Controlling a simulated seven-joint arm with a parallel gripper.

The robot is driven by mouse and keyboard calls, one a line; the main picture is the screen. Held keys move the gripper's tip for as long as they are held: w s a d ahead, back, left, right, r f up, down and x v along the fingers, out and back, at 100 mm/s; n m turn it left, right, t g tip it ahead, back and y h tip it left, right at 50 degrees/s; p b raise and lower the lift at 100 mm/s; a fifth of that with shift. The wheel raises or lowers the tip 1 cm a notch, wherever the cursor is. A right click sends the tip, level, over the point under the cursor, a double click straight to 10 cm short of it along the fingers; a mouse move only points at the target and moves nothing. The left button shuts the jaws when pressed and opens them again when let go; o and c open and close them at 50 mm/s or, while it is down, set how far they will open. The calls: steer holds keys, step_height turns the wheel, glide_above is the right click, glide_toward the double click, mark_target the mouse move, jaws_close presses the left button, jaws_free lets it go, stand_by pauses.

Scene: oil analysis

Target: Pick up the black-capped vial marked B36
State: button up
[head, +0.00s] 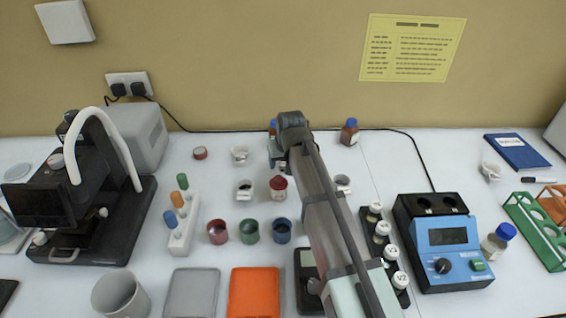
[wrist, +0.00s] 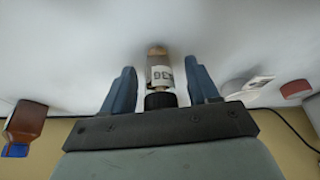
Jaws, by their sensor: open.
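A small vial (wrist: 159,68) with a black cap (wrist: 160,100) shows in the wrist view. Its pale label carries dark characters that look like B36 upside down, partly cut by the curve. The vial lies between the two blue fingers of my gripper (wrist: 162,88), with a visible gap on each side. My gripper is open and holds nothing. In the head view my gripper (head: 277,152) is at the back middle of the bench, and my arm and gripper mostly hide the vial there.
A red-capped jar (head: 278,187) stands just in front of my gripper. White cups (head: 239,154) are to its left. A blue-capped amber bottle (head: 349,132) stands right, also in the wrist view (wrist: 24,125). White-capped vials (head: 381,232) sit in a black rack beside my arm.

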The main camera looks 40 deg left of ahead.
steer(key=shift+c, duration=0.4)
steer(key=c, duration=1)
steer(key=shift+o, duration=0.2)
